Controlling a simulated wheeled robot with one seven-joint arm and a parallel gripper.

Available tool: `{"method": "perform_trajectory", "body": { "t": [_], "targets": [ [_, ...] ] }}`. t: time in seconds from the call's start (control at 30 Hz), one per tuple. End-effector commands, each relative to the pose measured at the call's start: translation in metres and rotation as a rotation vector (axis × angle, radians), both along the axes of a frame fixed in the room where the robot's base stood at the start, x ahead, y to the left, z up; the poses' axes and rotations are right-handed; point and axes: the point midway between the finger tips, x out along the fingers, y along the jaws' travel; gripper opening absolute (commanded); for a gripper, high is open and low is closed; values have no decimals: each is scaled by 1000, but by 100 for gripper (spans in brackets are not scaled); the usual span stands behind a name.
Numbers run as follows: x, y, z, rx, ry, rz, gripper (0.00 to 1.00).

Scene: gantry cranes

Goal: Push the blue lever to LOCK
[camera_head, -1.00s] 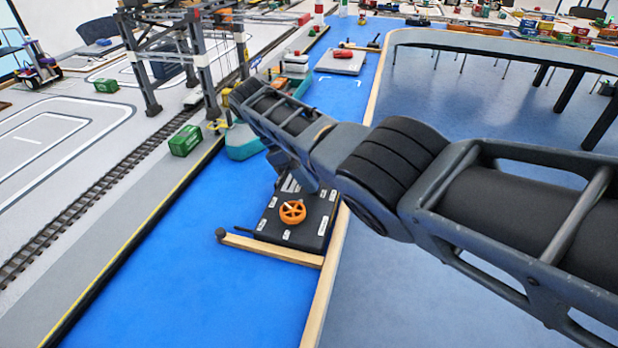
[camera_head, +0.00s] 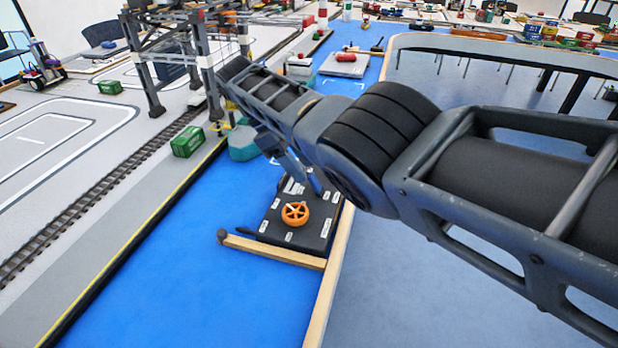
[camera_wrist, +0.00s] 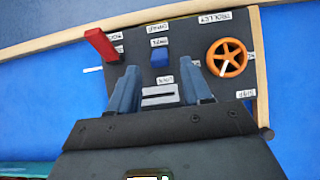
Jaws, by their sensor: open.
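The blue lever (camera_wrist: 159,58) stands on a dark control panel (camera_wrist: 187,62), just beyond my fingertips in the wrist view. A small label lies on its far side, and one that seems to read LOCK lies on its near side. My gripper (camera_wrist: 163,72) is open and empty, its two blue-grey fingers spread either side of the lever's line. A pale grey slotted piece shows between the fingers. In the head view the panel (camera_head: 275,229) sits under my gripper (camera_head: 311,190); the lever cannot be told apart from my fingers there.
A red lever (camera_wrist: 100,42) stands left of the blue one and an orange handwheel (camera_wrist: 227,58) right of it. The wheel also shows in the head view (camera_head: 295,213). A wooden rail (camera_head: 272,250) runs along the panel's near edge.

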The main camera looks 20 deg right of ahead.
Motion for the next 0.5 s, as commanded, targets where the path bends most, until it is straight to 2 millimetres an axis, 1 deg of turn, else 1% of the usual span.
{"method": "perform_trajectory", "body": {
  "t": [0.03,0.2,0.33,0.5],
  "targets": [
    [3,5,5,1,-1,0,49],
    [8,11,18,0,1,-1,49],
    [10,14,24,1,1,0,49],
    [10,15,26,1,1,0,49]
  ]
}}
